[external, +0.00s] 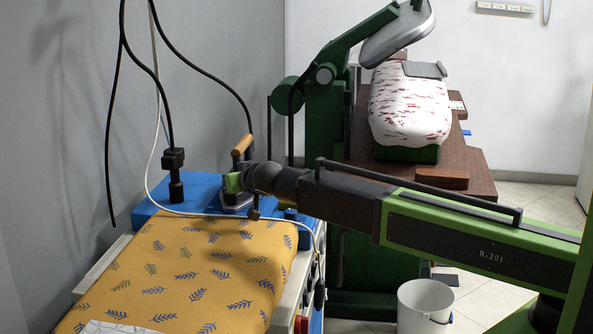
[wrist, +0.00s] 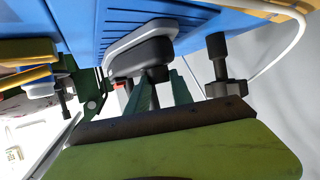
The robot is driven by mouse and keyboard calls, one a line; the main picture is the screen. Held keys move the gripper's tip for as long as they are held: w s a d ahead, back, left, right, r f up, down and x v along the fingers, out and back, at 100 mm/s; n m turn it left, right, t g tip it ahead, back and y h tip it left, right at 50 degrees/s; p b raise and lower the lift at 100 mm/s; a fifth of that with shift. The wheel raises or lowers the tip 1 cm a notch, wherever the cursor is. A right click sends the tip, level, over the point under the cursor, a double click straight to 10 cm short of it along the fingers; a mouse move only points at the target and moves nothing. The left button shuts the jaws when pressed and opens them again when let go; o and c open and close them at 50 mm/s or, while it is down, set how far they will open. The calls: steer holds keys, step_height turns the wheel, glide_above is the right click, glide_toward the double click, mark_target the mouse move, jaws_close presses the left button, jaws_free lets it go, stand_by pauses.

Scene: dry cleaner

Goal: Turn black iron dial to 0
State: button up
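The iron (external: 238,200) stands on the blue end of the ironing table, with its wooden handle (external: 242,145) up. In the wrist view a grey and black iron body (wrist: 145,50) lies just beyond my gripper. A small black knob-like part (wrist: 157,75), which may be the dial, shows under it between my fingers; no markings are readable. My gripper (wrist: 160,90) has its two teal fingers apart on either side of this part. I cannot tell whether they touch it. In the external view my gripper (external: 233,183) is beside the iron, its fingers largely hidden.
The yellow patterned ironing pad (external: 190,270) fills the table's front. A black fitting (external: 174,175) with hanging cables stands at the left of the blue surface (external: 200,188). A green press (external: 325,110) stands behind my arm. A white bucket (external: 425,307) is on the floor.

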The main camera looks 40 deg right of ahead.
steer(key=o, duration=0.4)
steer(key=p+v, duration=0.6)
steer(key=v, duration=1.1)
steer(key=shift+s+p, duration=0.25)
steer(key=shift+p, duration=0.05)
steer(key=shift+d+r, duration=0.1)
